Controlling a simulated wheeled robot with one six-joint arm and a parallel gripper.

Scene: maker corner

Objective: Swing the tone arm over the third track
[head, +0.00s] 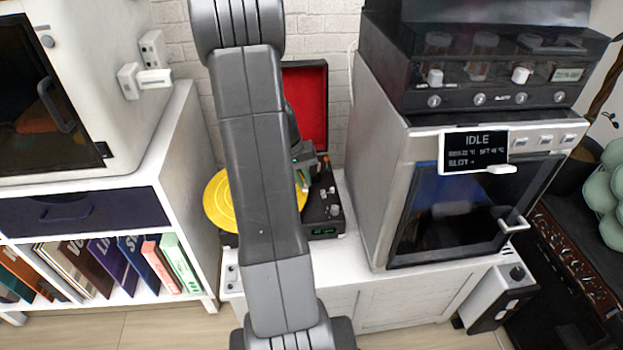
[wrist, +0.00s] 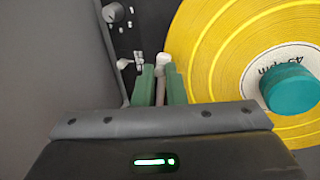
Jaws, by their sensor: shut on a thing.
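The yellow record (head: 219,203) lies on the black turntable (head: 322,212), partly hidden behind my arm in the head view. In the wrist view, the record (wrist: 205,65) fills the right side, with pale rings between its tracks, a white "45 rpm" label and a teal centre piece (wrist: 290,89). My gripper (wrist: 160,80) has its green fingers shut on the tone arm (wrist: 160,92), a thin rod with a pale end (wrist: 163,63). That end shows at the record's outer left edge. In the head view, my gripper (head: 309,161) is above the turntable's right part. Whether the needle touches the record cannot be told.
The turntable's red-lined lid (head: 306,103) stands open behind it. A grey oven-like machine (head: 455,205) with an "IDLE" display stands close on the right. A white bookshelf (head: 185,150) is on the left. Turntable knobs (wrist: 116,12) lie near my fingers.

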